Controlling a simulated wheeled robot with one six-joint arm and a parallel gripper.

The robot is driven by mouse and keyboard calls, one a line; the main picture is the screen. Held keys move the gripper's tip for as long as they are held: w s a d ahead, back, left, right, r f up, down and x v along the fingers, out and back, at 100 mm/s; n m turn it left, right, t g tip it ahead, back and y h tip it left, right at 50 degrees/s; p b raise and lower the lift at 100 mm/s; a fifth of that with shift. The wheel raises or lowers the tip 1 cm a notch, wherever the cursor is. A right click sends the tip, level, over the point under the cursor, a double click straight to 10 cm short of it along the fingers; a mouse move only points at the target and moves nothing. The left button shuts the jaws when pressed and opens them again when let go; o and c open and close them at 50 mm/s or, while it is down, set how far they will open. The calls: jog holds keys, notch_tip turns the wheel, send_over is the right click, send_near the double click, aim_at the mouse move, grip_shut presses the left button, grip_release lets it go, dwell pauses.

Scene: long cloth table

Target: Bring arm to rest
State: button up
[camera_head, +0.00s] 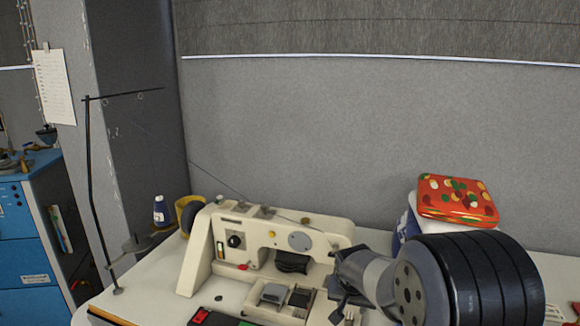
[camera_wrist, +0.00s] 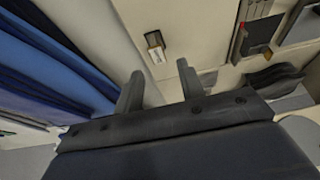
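My gripper shows in the wrist view (camera_wrist: 160,80) with its two dark fingers spread apart. Nothing is between the fingers. In the head view my arm reaches in from the lower right, and its dark end is in front of the right part of a cream sewing machine (camera_head: 275,232). The fingers cannot be made out clearly there. I cannot tell whether my gripper touches anything.
A white table (camera_head: 150,283) carries the machine. Behind my arm, a red patterned tin (camera_head: 456,200) sits on a white and blue container. A blue bottle (camera_head: 160,211) and a yellow mug (camera_head: 187,214) stand left. Folded blue cloth (camera_wrist: 50,70) fills the wrist view's left. A grey wall stands behind.

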aim_at(350, 317)
notch_tip(350, 317, down, 4)
jog(key=shift+r, duration=0.15)
jog(key=shift+v, duration=1.1)
jog(key=shift+s+r, duration=0.15)
jog(key=shift+r, duration=0.35)
jog(key=shift+s+f, duration=0.1)
